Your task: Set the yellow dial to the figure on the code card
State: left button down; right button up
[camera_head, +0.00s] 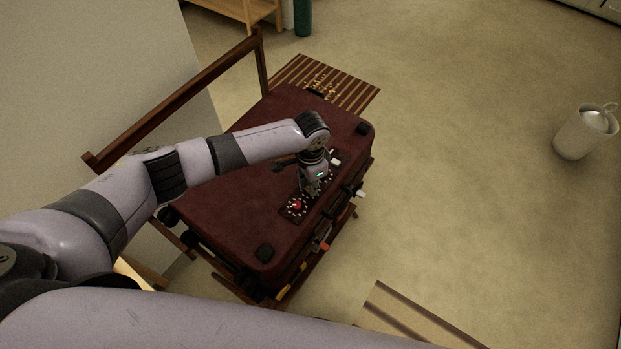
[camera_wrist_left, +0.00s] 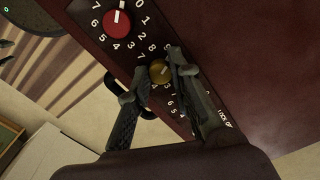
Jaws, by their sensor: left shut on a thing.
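A dark red suitcase (camera_head: 230,180) lies flat, with a panel of dials along its right side. My left gripper (camera_head: 312,188) reaches down onto this panel and hides the yellow dial in the head view. In the left wrist view, the yellow dial (camera_wrist_left: 159,70) sits between the fingertips of my left gripper (camera_wrist_left: 157,80), which is shut on it. White figures ring the dial, some of them covered by the fingers. I cannot read its setting surely. I cannot make out the code card. My right gripper is not in view.
A red dial (camera_wrist_left: 117,22) is beside the yellow one; it also shows in the head view (camera_head: 297,205). A white knob (camera_head: 336,161) is on the panel's far side. A wooden frame (camera_head: 180,100) stands at the left.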

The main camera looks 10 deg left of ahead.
pick_arm(q)
jog(key=shift+w+r+n+p, duration=0.1)
jog(key=shift+n+p, duration=0.95)
jog(key=shift+n, duration=0.45)
jog(key=c, duration=1.4)
grip_release()
jog(key=shift+c, duration=0.2)
notch_tip(320, 180, up, 12)
